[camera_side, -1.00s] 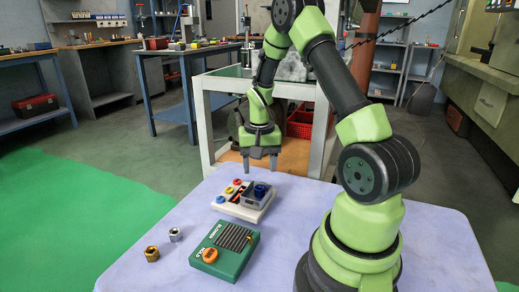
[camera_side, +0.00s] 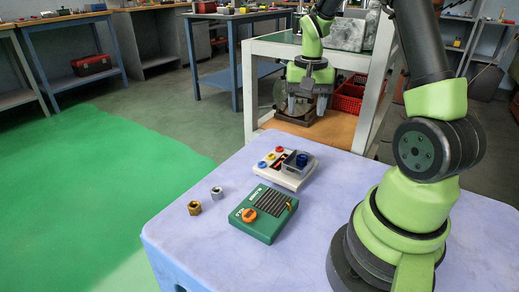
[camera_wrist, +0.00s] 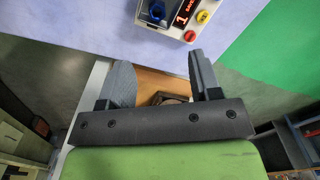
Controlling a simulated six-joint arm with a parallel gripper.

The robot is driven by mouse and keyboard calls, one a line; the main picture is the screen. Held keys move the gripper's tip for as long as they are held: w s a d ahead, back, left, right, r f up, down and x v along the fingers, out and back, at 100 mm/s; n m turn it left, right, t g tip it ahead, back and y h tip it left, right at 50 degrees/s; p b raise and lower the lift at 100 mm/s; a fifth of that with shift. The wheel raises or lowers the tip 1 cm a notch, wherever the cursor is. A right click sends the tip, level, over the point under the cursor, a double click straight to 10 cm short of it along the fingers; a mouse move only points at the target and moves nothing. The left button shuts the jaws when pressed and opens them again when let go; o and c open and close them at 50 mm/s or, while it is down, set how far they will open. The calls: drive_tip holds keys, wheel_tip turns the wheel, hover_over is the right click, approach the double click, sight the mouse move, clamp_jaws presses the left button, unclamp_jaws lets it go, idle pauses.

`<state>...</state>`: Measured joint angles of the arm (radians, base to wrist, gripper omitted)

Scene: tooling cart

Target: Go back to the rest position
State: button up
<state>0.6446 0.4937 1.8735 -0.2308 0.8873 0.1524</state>
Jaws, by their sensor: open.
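My gripper (camera_side: 307,108) is open and empty, with its two grey fingers pointing down, in the side view. It hangs above and beyond the far edge of the cart top, in front of the white-framed table. In the wrist view my gripper (camera_wrist: 165,80) shows its fingers spread apart with nothing between them. The arm's base stands at the right of the cart top.
The lavender cart top (camera_side: 330,220) carries a white button panel (camera_side: 285,168) with a grey box, a green device (camera_side: 263,213) with an orange knob, a brass nut (camera_side: 194,208) and a silver nut (camera_side: 216,192). A white-framed table (camera_side: 270,48) stands behind, with a red crate (camera_side: 348,95).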

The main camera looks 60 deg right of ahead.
drive_tip(key=a+r+n+t, duration=0.3)
drive_tip(key=a+r, duration=0.6)
drive_tip(key=a, duration=0.1)
drive_tip(key=s+a+r+n+t+y, duration=0.2)
drive_tip(key=s+a+r+n+t, duration=0.2)
drive_tip(key=s+a, duration=0.6)
drive_tip(key=shift+a+r+n, duration=0.4)
drive_tip(key=shift+a+r, duration=0.05)
drive_tip(key=shift+a, duration=0.1)
